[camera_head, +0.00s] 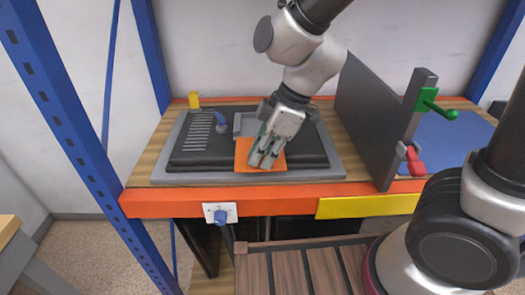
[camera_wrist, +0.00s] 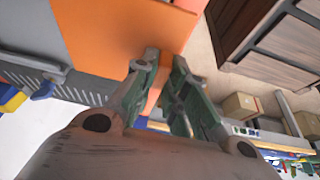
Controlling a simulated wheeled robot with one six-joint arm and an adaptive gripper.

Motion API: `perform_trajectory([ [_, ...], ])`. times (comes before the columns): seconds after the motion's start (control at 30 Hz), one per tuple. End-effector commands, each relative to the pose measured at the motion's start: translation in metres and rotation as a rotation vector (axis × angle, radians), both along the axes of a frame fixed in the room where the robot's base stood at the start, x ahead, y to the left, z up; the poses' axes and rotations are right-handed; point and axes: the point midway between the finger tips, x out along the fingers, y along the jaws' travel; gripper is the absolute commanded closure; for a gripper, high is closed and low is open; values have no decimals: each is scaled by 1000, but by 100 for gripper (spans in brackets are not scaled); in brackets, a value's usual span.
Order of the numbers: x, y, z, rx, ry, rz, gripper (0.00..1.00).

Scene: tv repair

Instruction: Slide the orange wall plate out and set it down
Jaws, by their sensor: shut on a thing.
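The orange wall plate (camera_head: 243,150) lies at the front middle of the black TV back (camera_head: 195,153), partly covered by my gripper. My gripper (camera_head: 262,161) reaches down from above and is shut on the plate. In the wrist view the orange plate (camera_wrist: 110,35) fills the upper middle, and the fingertips of my gripper (camera_wrist: 165,60) close on its edge part. A grey bracket piece (camera_head: 246,122) sits right behind the plate. Whether the plate is still seated in it is hard to tell.
A dark upright panel (camera_head: 365,125) with a green clamp (camera_head: 430,100) and a red clamp (camera_head: 414,163) stands right of the TV. A blue mat (camera_head: 450,140) lies beyond it. A wooden slatted crate (camera_head: 310,268) is below the bench front. Blue posts flank the bench.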

Motion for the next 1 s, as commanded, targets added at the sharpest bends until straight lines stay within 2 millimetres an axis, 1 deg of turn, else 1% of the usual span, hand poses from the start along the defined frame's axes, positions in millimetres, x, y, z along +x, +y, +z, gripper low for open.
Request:
perform_trajectory([
  [0.37,-3,0,2,1,-1,3,100],
  [0.8,-33,2,25,2,-1,3,100],
  [1.0,-40,2,30,1,0,1,100],
])
